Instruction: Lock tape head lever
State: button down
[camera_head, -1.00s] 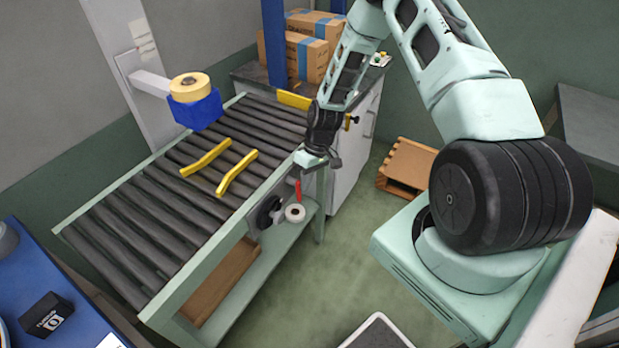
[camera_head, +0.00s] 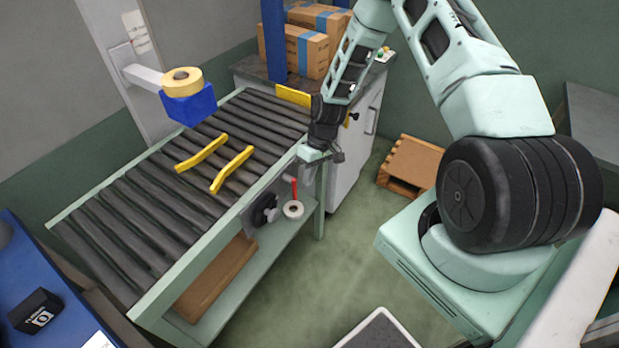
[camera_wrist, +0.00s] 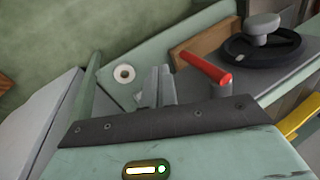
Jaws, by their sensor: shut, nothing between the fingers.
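A red-handled lever (camera_head: 294,188) sticks up at the side of the conveyor, beside a black handwheel (camera_head: 264,208). In the wrist view the red lever (camera_wrist: 206,68) lies just right of my fingers, and the handwheel (camera_wrist: 262,45) is farther right. The tape head is a blue block (camera_head: 188,104) with a yellow tape roll (camera_head: 182,80), held on a wall arm above the rollers. My gripper (camera_head: 334,157) is beside the conveyor's right edge, above and right of the lever. In the wrist view its fingers (camera_wrist: 158,85) are together and empty, apart from the lever.
The roller conveyor (camera_head: 120,205) carries two yellow guide bars (camera_head: 231,170). A cabinet (camera_head: 350,150) with boxes (camera_head: 296,50) stands behind my gripper.

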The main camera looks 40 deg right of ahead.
jog(key=d+b+v, duration=0.1)
jog(key=v, duration=0.9)
jog(key=shift+w+d, duration=0.2)
jog(key=shift+d, duration=0.05)
